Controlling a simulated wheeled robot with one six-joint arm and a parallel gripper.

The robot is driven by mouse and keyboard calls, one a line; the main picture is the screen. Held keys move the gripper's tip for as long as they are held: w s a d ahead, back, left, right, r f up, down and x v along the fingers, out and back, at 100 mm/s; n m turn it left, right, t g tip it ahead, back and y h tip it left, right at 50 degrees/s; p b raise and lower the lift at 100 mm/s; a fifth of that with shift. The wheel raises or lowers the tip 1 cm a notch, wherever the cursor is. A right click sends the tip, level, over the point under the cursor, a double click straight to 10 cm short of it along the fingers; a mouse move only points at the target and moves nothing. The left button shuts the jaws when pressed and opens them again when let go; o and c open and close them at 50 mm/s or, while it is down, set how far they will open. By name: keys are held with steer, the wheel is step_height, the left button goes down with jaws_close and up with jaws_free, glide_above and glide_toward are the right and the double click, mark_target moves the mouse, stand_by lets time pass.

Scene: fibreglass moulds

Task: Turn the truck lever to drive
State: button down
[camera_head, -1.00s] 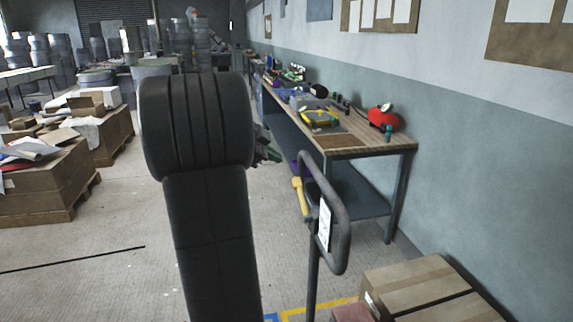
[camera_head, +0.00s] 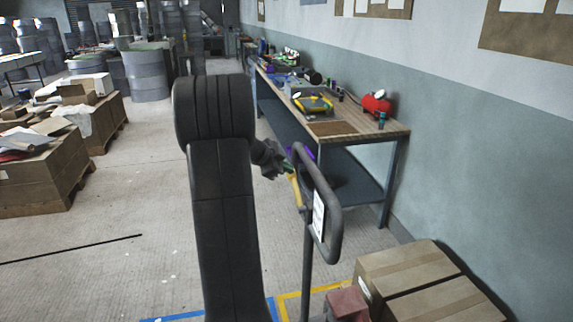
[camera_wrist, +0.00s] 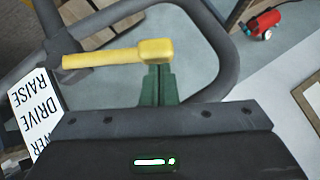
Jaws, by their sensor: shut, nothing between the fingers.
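The truck lever (camera_head: 295,192) is a yellow rod on the grey looped handle (camera_head: 336,218). In the wrist view the lever (camera_wrist: 110,58) runs from a dark pivot at the left to a thicker yellow end at the right. A white label (camera_wrist: 35,115) beside the pivot reads RAISE, DRIVE and a partly hidden word ending in WER. My gripper (camera_head: 289,166) is at the lever's free end. In the wrist view its green fingers (camera_wrist: 158,84) are shut together, with their tips at the thick end's edge. I cannot tell whether they touch it.
The grey handle loop (camera_wrist: 222,50) surrounds the lever area. Cardboard boxes (camera_head: 425,285) stand at the lower right. A workbench (camera_head: 345,134) with tools and a red object (camera_head: 376,104) runs along the wall. Floor to the left is open, before loaded pallets (camera_head: 45,180).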

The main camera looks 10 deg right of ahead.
steer(key=w+f+n+g+b, duration=0.1)
steer(key=w+f+g+b, duration=0.2)
steer(key=f+b, duration=0.2)
steer(key=shift+w+f+n, duration=0.15)
steer(key=shift+f+n, duration=0.2)
steer(key=shift+n, duration=0.05)
steer(key=shift+w+r, duration=0.1)
steer(key=shift+r, duration=0.1)
stand_by(0.6)
